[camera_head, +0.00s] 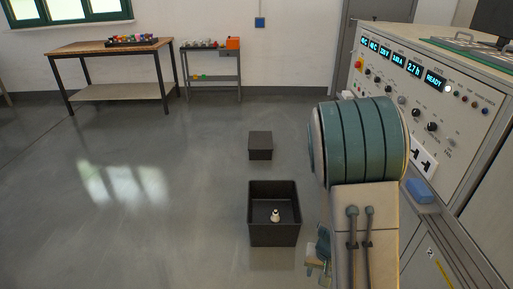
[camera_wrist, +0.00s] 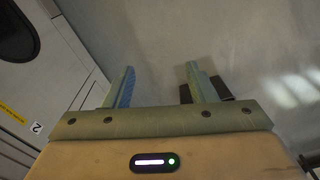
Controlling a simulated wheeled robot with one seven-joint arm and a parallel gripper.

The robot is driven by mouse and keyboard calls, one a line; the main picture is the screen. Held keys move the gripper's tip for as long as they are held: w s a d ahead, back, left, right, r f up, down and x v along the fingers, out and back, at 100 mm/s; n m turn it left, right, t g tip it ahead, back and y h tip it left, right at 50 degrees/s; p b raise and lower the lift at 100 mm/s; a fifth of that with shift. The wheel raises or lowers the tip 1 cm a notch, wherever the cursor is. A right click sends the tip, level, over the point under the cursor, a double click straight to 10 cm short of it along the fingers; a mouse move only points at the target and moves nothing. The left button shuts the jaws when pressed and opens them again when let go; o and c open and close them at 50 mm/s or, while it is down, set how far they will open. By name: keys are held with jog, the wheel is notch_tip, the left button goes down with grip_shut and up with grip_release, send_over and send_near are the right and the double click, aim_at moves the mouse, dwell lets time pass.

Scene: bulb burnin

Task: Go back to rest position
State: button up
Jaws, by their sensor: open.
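My gripper (camera_wrist: 163,82) points down over the grey floor in the wrist view, its two fingers apart with nothing between them. In the head view my arm fills the right middle, and part of my gripper (camera_head: 318,258) shows low beside it, to the right of the open black bin. The console's panel (camera_head: 420,85) stands on the right with lit displays, one reading READY.
An open black bin (camera_head: 259,240) on the floor holds a small white-tipped bulb (camera_head: 275,215). A dark closed box (camera_head: 260,146) stands behind it. A wooden table (camera_head: 85,48) and a small cart (camera_head: 212,53) stand by the back wall. The left floor is clear.

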jog(key=s+a+r+n+t+y+p, duration=0.1)
jog(key=a+r+p, duration=0.2)
jog(key=r, duration=0.7)
jog(key=s+a+r+n+y+p, duration=0.1)
jog(key=a+r+p, duration=0.15)
jog(key=r, duration=0.65)
jog(key=s+r+h+p, duration=0.1)
jog(key=s+r+p, duration=0.2)
jog(key=r, duration=0.5)
jog(key=s+d+r+t+p, duration=0.1)
jog(key=s+r+p, duration=0.2)
jog(key=r, duration=0.6)
jog(key=shift+s+d+n+h, duration=0.3)
jog(key=shift+s+n+h, duration=0.1)
jog(key=shift+s, duration=0.4)
jog(key=c, duration=0.3)
